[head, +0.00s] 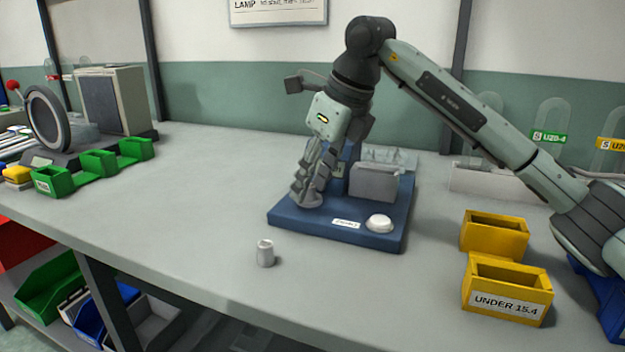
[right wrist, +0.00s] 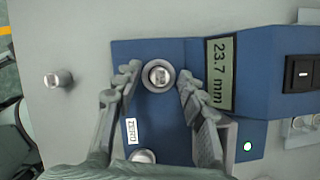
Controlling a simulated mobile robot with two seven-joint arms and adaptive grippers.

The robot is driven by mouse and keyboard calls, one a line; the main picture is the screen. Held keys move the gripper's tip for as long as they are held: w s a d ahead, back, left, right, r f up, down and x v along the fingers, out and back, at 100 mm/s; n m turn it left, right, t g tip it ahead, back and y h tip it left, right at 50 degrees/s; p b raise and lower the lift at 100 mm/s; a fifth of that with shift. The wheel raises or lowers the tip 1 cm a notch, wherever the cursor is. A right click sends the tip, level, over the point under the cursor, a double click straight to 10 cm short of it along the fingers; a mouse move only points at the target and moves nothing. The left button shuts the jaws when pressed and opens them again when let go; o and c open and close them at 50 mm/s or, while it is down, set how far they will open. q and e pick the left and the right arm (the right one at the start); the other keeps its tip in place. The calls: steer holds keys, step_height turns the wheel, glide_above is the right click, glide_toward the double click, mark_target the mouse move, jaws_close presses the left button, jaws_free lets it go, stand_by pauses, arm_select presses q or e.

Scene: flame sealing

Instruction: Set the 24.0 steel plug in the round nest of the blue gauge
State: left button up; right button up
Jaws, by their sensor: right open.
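The blue gauge (head: 290,222) stands on the bench; its display (right wrist: 220,75) reads 23.7 mm. A steel plug (right wrist: 160,76) sits upright in the round nest (right wrist: 147,84) of the gauge. My right gripper (head: 310,190) points down over the nest. In the right wrist view its open fingers (right wrist: 159,77) stand on either side of the plug, with gaps to it. A second steel plug (head: 265,253) stands on the bench left of the gauge, also in the right wrist view (right wrist: 58,79). I cannot read a size on either plug. My left gripper is out of view.
A white round button (head: 380,223) is on the gauge's front right. Yellow bins (head: 507,290), one labelled UNDER 15.4, stand to the right. Green bins (head: 97,163) and a ring-shaped device (head: 47,118) are at the left. The bench between is clear.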

steer(key=v, duration=1.2)
